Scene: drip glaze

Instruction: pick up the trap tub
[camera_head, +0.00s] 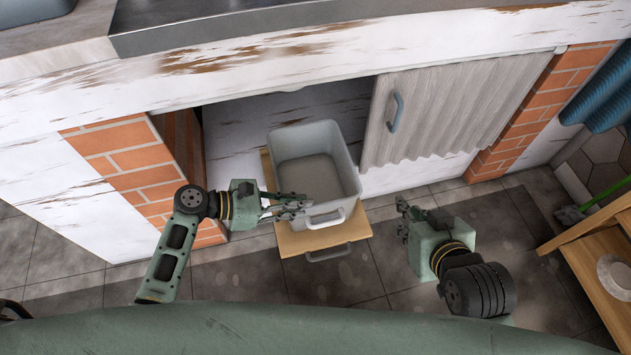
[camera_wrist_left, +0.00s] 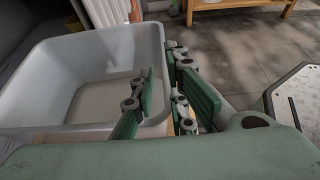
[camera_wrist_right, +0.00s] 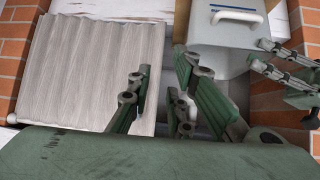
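The trap tub (camera_head: 312,165) is a pale grey, open rectangular tub with a white front handle (camera_head: 326,219). It sits on a wooden pull-out board (camera_head: 290,243) and looks empty. My left gripper (camera_head: 300,205) is at its near left part. In the left wrist view, one finger is over the tub's inside and the other outside, with the tub's wall (camera_wrist_left: 158,70) between them; the fingers look apart, and contact is unclear. My right gripper (camera_head: 403,218) is open and empty, right of the tub and apart from it. The tub's front also shows in the right wrist view (camera_wrist_right: 228,45).
The board slides out of a cabinet opening between brick pillars (camera_head: 135,160). A grey curtain (camera_head: 440,110) hangs to the right of the tub, below the counter (camera_head: 250,65). A wooden stand (camera_head: 600,260) is at far right. Tiled floor is free in front.

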